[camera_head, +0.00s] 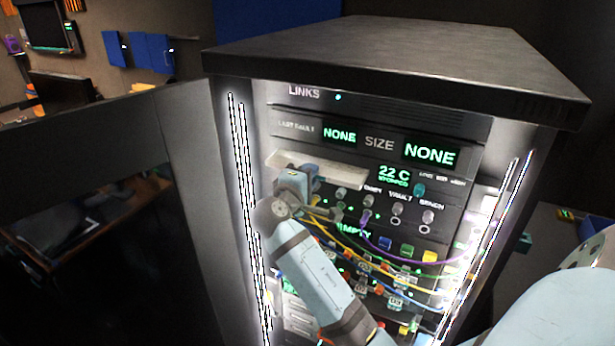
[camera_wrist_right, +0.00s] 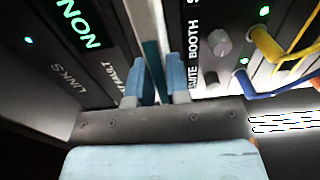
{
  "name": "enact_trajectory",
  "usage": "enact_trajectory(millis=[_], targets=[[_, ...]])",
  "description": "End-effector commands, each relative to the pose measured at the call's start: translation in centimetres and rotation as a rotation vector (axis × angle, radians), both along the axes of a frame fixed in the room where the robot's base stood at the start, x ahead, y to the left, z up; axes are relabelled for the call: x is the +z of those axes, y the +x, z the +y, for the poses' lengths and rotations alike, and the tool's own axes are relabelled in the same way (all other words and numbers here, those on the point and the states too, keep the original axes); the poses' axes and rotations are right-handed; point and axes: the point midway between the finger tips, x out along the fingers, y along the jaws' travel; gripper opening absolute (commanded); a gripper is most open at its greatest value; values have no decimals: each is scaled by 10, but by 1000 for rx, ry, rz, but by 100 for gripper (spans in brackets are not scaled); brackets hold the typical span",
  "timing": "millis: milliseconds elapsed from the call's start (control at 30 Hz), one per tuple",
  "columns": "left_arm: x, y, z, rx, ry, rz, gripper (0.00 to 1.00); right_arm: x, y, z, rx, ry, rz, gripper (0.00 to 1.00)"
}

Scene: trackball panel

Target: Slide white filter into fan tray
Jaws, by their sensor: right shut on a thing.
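The white filter (camera_head: 325,170) is a thin, flat, pale slab lying level at the front of the rack, left of the lit 22 C STOPPED display (camera_head: 394,178). My right gripper (camera_head: 297,180) is shut on its front edge. In the right wrist view, the two blue fingers (camera_wrist_right: 157,80) stand on either side of a narrow strip, with the white filter (camera_wrist_right: 146,18) stretching away beyond them. The fan tray opening is mostly hidden by the filter and gripper, so how far the filter is inside cannot be told. My left gripper is not in view.
The rack (camera_head: 400,65) has bright light strips down both sides. Knobs (camera_head: 397,209) and yellow, blue and purple cables (camera_head: 400,262) lie right of and below my right gripper. A dark door panel (camera_head: 100,215) stands open at the left.

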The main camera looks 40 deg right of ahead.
Motion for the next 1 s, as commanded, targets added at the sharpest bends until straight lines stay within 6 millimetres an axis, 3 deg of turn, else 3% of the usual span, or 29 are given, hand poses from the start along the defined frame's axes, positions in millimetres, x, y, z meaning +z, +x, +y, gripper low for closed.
enact_trajectory(millis=[1000], targets=[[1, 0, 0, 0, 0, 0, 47, 0, 10, -24, 0, -1, 0, 0]])
